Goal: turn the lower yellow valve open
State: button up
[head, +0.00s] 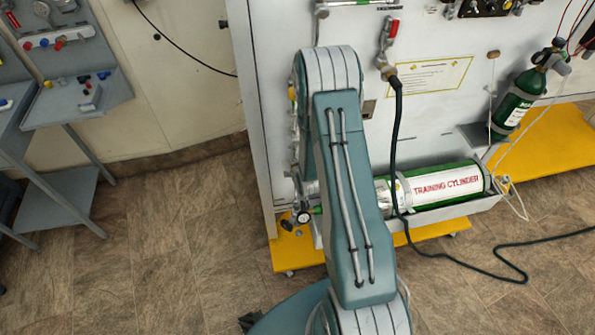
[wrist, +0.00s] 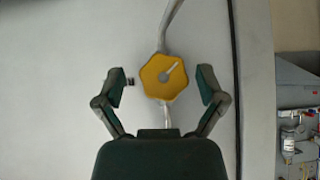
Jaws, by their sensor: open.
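A yellow valve handwheel (wrist: 152,83) with a lobed rim and a pale mark on its face sits on a thin metal pipe against the white panel in the wrist view. My gripper (wrist: 166,76) is open, with one finger on each side of the valve and a gap on both sides. I cannot tell from this view how far the fingertips are from the panel. In the head view my arm hides most of the panel's left edge, and a small bit of yellow (head: 291,93) shows there beside the arm.
A green training cylinder (head: 448,184) lies in a tray low on the white panel (head: 430,130). A dark hose (head: 394,150) hangs in front of it. A smaller green cylinder (head: 513,103) stands at right. A grey workbench (head: 85,100) stands at left, with open floor between.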

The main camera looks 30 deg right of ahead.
jog(key=shift+a, duration=0.25)
jog(key=c, duration=1.1)
jog(key=shift+c, duration=0.2)
jog(key=n+h, duration=0.2)
jog(key=h, duration=0.1)
jog(key=shift+w+a+g+h, duration=0.1)
jog(key=shift+a+g+h, duration=0.05)
jog(key=shift+g+h, duration=0.2)
jog(key=shift+n+g+h, duration=0.25)
jog(key=shift+n+h, duration=0.75)
jog(key=shift+h, duration=0.75)
jog(key=o, duration=1.1)
jog(key=shift+w+a+f, duration=0.1)
jog(key=shift+o, duration=0.2)
